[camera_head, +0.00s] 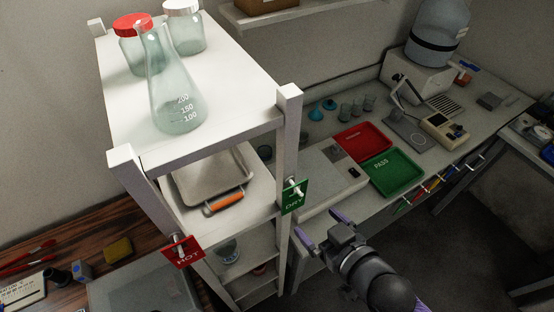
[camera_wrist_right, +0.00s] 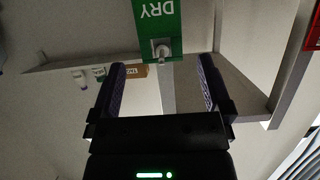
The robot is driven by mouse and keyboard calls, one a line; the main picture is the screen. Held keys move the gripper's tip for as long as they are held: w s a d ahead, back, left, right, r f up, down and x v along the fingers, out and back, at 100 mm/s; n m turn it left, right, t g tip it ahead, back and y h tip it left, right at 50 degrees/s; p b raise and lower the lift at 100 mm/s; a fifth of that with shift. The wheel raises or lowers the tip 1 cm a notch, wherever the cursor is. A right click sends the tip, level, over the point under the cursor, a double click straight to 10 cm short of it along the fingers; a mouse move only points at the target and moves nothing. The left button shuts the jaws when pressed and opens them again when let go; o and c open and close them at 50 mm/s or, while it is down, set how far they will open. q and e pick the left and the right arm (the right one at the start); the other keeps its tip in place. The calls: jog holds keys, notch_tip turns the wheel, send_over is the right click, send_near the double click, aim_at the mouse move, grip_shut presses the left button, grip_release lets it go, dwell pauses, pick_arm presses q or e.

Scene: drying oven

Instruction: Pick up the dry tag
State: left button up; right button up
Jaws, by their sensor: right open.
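The dry tag (camera_head: 293,204) is a green plate with white "DRY" lettering, hanging on a peg on the right front post of the white shelf rack (camera_head: 288,150). In the right wrist view the dry tag (camera_wrist_right: 158,14) shows upside down at the top, with the pale peg at its edge. My right gripper (camera_head: 322,228) is open and empty, to the right of and below the tag in the head view. In the wrist view its purple fingers (camera_wrist_right: 162,68) stand apart, and the tag lies beyond the gap between them, apart from both. My left gripper is not in view.
A red hot tag (camera_head: 182,252) hangs on the rack's left front post. A glass flask (camera_head: 175,95) and capped jars stand on top. A metal tray (camera_head: 213,175) with an orange handle is on the shelf below. The bench holds a green PASS tray (camera_head: 397,174) and a red tray (camera_head: 361,139).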

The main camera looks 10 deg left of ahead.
aim_at(295, 196)
jog(key=x, duration=0.9)
jog(key=shift+w+a+r, duration=0.15)
jog(key=shift+w+r, duration=0.1)
jog(key=shift+w, duration=0.2)
jog(key=shift+s, duration=0.1)
jog(key=c, duration=0.9)
